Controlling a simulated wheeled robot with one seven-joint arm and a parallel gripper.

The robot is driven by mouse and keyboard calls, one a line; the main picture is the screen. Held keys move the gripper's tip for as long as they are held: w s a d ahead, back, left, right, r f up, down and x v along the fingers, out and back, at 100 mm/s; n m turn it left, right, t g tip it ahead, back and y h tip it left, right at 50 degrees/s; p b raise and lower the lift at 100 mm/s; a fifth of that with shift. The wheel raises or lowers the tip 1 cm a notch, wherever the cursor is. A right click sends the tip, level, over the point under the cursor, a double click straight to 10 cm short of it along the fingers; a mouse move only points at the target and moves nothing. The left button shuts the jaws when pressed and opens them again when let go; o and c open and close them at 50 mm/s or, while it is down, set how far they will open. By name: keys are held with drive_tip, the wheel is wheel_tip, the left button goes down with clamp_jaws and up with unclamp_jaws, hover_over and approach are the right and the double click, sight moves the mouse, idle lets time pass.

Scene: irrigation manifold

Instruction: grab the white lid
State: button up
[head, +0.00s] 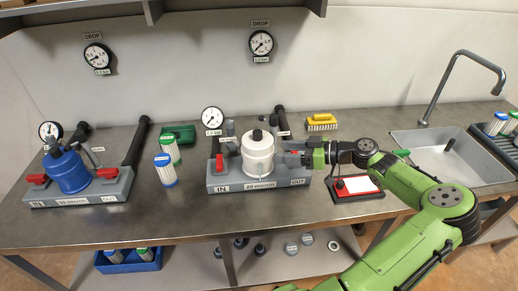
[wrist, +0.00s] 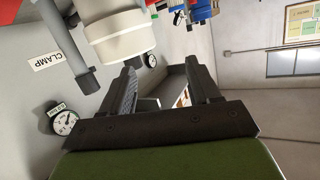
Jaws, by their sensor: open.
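The white lid (head: 258,143) with a black knob sits on top of the white filter housing (head: 259,167) on the grey 20 micron base (head: 235,186). My gripper (head: 286,158) is just to the right of the housing, near the height of the lid. In the wrist view my gripper (wrist: 165,78) has its two fingers apart with nothing between them. A white cylindrical part (wrist: 122,38) of the filter shows beyond the fingertips, up and to the left.
Left of the filter stand a green-topped cartridge (head: 169,145) and a blue-topped cartridge (head: 165,170). A blue filter (head: 68,172) is on the far-left base. The sink (head: 455,160) is at right.

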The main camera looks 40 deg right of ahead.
sight(258, 132)
drive_tip(key=s+d+t+h, duration=0.1)
drive_tip(key=s+d+t, duration=0.15)
drive_tip(key=d, duration=0.25)
drive_tip(key=shift+m+t+h, duration=0.3)
drive_tip(key=shift+t, duration=0.05)
drive_tip(key=x, duration=0.5)
drive_tip(key=b+x, duration=0.1)
drive_tip(key=x, duration=0.4)
drive_tip(key=b+x, duration=0.1)
drive_tip(key=x, duration=0.5)
drive_tip(key=shift+w+r, duration=0.1)
drive_tip(key=shift+r, duration=0.3)
drive_tip(key=c, duration=1.1)
